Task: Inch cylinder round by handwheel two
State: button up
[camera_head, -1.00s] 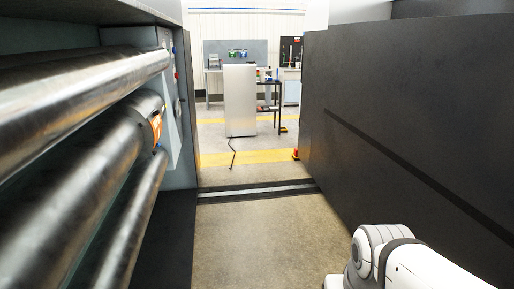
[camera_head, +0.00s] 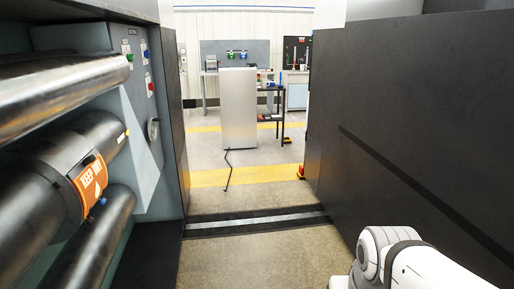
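Dark metal cylinders (camera_head: 61,89) run along the left side of the head view, stacked one above another. The middle cylinder (camera_head: 97,131) carries an orange label (camera_head: 90,180) reading "KEEP" with a further word and an arrow. A small grey round knob or wheel (camera_head: 153,129) sits on the grey side panel at the cylinders' far end; I cannot tell whether it is handwheel two. My white arm shows at the lower right, but my gripper is out of view.
The side panel (camera_head: 140,62) has green, blue and red buttons. A tall dark wall (camera_head: 420,120) bounds the right. A floor sill (camera_head: 255,222) crosses the passage. Beyond stand a grey cabinet (camera_head: 238,108), a trailing cable (camera_head: 227,171) and a black cart (camera_head: 271,103). The near floor is clear.

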aim_at(152, 124)
jog(key=u, duration=0.15)
jog(key=i, duration=1.6)
jog(key=u, duration=0.5)
jog(key=i, duration=1.6)
jog(key=u, duration=0.35)
jog(key=i, duration=0.8)
jog(key=u, duration=0.2)
